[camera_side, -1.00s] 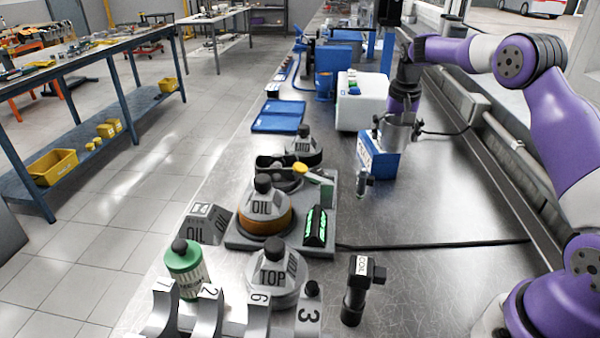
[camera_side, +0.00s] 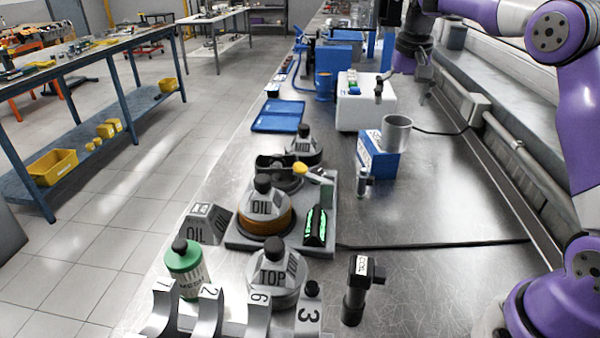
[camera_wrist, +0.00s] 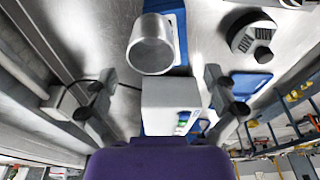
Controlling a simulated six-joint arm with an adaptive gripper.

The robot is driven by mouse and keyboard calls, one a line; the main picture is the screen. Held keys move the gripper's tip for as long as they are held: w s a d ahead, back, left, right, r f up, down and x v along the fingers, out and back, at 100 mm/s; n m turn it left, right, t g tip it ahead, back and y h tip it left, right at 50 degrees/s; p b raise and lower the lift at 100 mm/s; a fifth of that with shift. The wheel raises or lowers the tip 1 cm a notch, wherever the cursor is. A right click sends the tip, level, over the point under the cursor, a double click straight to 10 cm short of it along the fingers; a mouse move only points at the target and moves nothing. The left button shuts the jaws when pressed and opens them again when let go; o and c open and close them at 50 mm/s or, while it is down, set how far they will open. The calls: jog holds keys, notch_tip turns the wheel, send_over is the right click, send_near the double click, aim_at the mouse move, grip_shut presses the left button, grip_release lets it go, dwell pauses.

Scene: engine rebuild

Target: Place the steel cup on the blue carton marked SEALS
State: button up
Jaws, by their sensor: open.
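The steel cup (camera_side: 396,133) stands upright on top of the blue carton (camera_side: 377,160) in the side view. The carton has a white label on its left face; its lettering is too small to read. In the wrist view the cup (camera_wrist: 151,45) shows at the upper middle, with a strip of the blue carton (camera_wrist: 181,30) beside it. My gripper (camera_side: 402,86) is above and behind the cup, apart from it. In the wrist view my gripper (camera_wrist: 158,92) has its fingers spread wide with nothing held between them.
A white box (camera_side: 365,105) with coloured buttons stands behind the carton. A small metal fitting (camera_side: 364,181) stands in front of it. A blue tray (camera_side: 279,118) lies to the left. The bench right of the carton is clear.

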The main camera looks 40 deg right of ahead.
jog(key=s+a+r+n+t, duration=0.2)
jog(key=s+a+r+n, duration=0.2)
jog(key=s+a, duration=0.45)
jog(key=s+a+f+n+t+y, duration=0.1)
jog(key=s+a+f+n, duration=0.3)
jog(key=s+a, duration=0.4)
jog(key=shift+s+a+f+t, duration=0.2)
jog(key=shift+s+f+t, duration=0.3)
jog(key=shift+s, duration=0.7)
